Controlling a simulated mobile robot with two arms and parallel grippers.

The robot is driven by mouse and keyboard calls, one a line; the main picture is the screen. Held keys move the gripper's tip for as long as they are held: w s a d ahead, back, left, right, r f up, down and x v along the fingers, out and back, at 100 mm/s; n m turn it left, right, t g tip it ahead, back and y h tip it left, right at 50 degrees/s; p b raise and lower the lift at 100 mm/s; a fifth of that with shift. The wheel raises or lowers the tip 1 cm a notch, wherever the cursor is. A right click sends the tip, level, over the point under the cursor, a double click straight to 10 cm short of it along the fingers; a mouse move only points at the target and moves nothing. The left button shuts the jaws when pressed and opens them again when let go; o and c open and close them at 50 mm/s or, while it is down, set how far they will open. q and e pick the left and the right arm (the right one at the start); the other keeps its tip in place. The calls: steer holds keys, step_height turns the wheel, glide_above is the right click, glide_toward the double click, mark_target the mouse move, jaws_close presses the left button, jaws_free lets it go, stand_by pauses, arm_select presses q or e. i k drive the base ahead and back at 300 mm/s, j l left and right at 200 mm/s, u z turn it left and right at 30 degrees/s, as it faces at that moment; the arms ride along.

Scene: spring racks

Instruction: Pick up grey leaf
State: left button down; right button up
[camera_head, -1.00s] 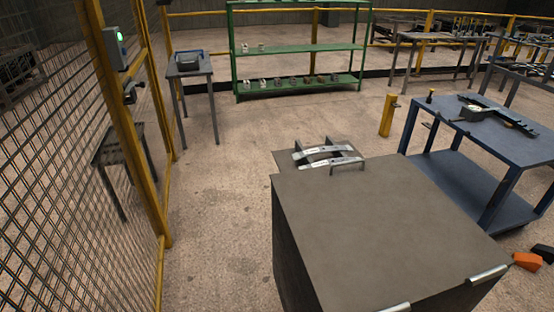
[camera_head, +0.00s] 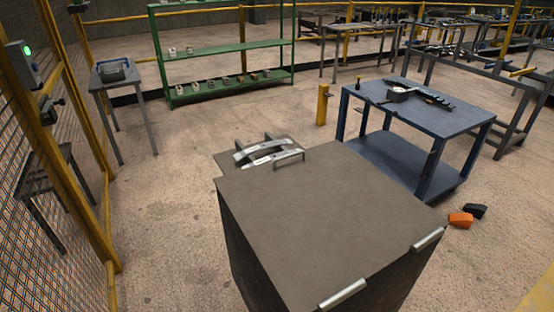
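Two curved silver-grey leaf strips lie side by side in a small metal holder at the far left edge of a large grey-brown box top. The nearer one (camera_head: 272,159) and the farther one (camera_head: 258,147) arch upward and carry small markings. A dark long strip (camera_head: 428,95) lies on the blue table (camera_head: 450,118) at the right. I cannot tell which of these is the task's grey leaf. Neither of my grippers is in view.
The box top (camera_head: 310,215) is otherwise bare, with silver handles on its near edge. A green shelf (camera_head: 225,47) with small parts stands at the back. Orange (camera_head: 460,219) and black (camera_head: 476,210) objects lie on the floor at right. Yellow-framed mesh fencing stands left.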

mark_target(263, 159)
steer(key=i+j+z, duration=0.5)
steer(key=j, duration=0.15)
steer(key=i+j+z, duration=0.1)
steer(key=j+z, duration=0.2)
steer(key=i+j+z, duration=0.25)
steer(key=j, duration=0.2)
steer(key=j+z, duration=0.25)
steer(key=j, duration=0.2)
steer(key=i+j+z, duration=0.15)
steer(key=j+z, duration=0.15)
steer(key=j, duration=0.25)
steer(key=j+z, duration=0.3)
steer(key=j, duration=0.2)
steer(key=j+z, duration=0.35)
steer(key=j, duration=0.25)
steer(key=j+z, duration=0.3)
steer(key=j, duration=0.25)
steer(key=k+j+z, duration=0.1)
steer(key=j+z, duration=0.2)
steer(key=j, duration=0.25)
steer(key=k+j+z, duration=0.3)
steer(key=j, duration=0.2)
steer(key=i+j, duration=0.05)
steer(key=i, duration=0.05)
